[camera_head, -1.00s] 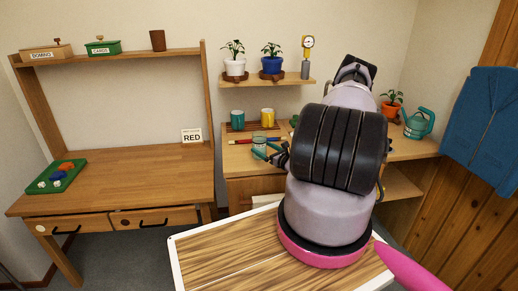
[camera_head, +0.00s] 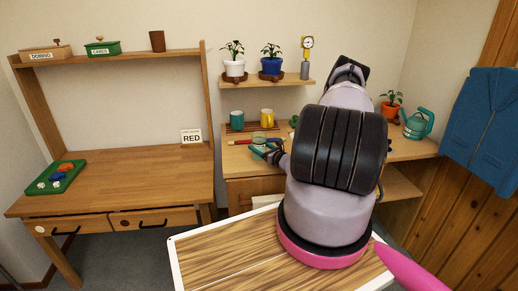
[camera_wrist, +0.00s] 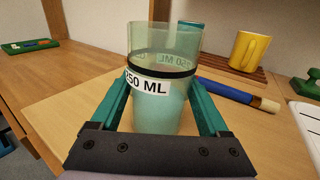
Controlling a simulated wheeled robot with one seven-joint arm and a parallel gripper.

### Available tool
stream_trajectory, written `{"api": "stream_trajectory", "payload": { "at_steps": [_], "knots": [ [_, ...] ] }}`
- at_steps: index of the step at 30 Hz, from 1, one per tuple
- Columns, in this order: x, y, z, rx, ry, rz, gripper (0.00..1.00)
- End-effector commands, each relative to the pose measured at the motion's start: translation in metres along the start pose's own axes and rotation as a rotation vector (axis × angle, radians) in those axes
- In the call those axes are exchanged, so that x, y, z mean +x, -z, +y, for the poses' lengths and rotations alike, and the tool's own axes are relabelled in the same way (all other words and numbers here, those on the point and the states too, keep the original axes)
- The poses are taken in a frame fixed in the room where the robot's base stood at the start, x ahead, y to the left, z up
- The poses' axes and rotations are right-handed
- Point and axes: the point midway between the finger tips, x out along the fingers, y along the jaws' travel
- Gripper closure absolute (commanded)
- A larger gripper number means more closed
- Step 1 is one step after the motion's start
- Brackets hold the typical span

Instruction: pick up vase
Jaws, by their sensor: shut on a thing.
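A see-through, green-tinted beaker (camera_wrist: 160,85) has a dark band and a white "250 ML" label, with pale teal contents low down. It looks more like a measuring beaker than a vase. My gripper (camera_wrist: 160,112) has its teal fingers on both sides of it and is shut on it. The beaker looks upright; its base is hidden behind the gripper's dark bar. In the head view my gripper (camera_head: 267,150) is over the back workbench, partly hidden by my arm.
A teal mug (camera_head: 237,120) and a yellow mug (camera_head: 267,117) stand on a slatted rack behind. A blue rod with a tan end (camera_wrist: 238,93) lies close right of the beaker. Potted plants (camera_head: 234,67) are on the shelf above; a watering can (camera_head: 418,124) is at right.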

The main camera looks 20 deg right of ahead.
Motion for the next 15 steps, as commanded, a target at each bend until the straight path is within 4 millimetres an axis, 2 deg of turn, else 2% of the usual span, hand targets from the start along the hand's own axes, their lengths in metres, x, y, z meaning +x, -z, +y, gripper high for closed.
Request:
{"api": "stream_trajectory", "payload": {
  "at_steps": [7,15],
  "knots": [
    [0.001,-0.022,0.0,-0.002,-0.001,-0.002,1.0],
    [0.001,-0.075,0.0,-0.002,-0.002,-0.002,1.0]
  ]
}}
